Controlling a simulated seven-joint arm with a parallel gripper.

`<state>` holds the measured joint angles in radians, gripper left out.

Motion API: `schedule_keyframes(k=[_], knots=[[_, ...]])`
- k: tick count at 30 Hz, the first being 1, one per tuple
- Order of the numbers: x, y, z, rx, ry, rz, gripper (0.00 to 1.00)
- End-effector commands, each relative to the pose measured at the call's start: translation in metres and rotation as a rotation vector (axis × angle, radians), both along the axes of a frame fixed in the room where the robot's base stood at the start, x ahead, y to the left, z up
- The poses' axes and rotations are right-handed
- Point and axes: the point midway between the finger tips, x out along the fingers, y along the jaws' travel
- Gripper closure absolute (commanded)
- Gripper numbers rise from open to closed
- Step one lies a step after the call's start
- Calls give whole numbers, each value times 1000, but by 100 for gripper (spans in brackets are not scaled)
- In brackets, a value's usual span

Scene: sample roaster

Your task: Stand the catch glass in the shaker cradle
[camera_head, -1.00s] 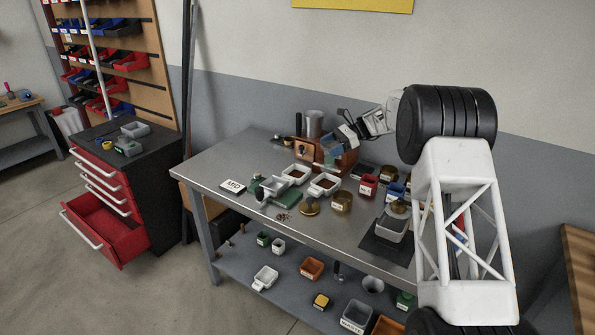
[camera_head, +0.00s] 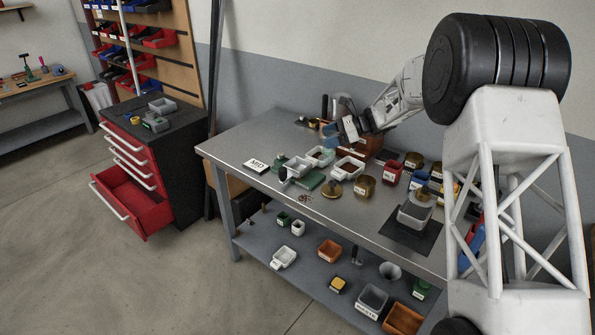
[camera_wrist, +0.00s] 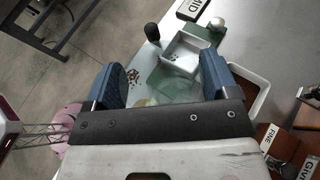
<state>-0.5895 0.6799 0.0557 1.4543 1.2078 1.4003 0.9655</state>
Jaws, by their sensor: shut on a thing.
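My gripper (camera_wrist: 165,88) is shut on the catch glass (camera_wrist: 178,88), a clear, faintly green vessel between the two blue finger pads. In the head view my gripper (camera_head: 329,140) is above the back of the steel bench, near the white trays; the glass is hard to make out there. A green stand (camera_wrist: 206,33) with a pale knob and a white tray (camera_wrist: 187,55) lies just beyond the glass in the wrist view. This green stand (camera_head: 310,180) also shows in the head view. Whether it is the shaker cradle I cannot tell.
Another white tray (camera_wrist: 247,92) with brown contents is right of the glass. A MID card (camera_head: 257,165), brass lid (camera_head: 331,191), brass cup (camera_head: 364,187) and red bin (camera_head: 392,173) stand on the bench. Loose beans lie at the front. Bare steel is free at the left.

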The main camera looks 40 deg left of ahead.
Motion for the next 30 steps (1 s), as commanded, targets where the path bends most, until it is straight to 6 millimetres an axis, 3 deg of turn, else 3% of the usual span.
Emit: schedule_keyframes(k=[21, 30], knots=[[-107, -2, -9, 0, 0, -198, 49], [-137, -8, -16, 1, 0, -256, 49]])
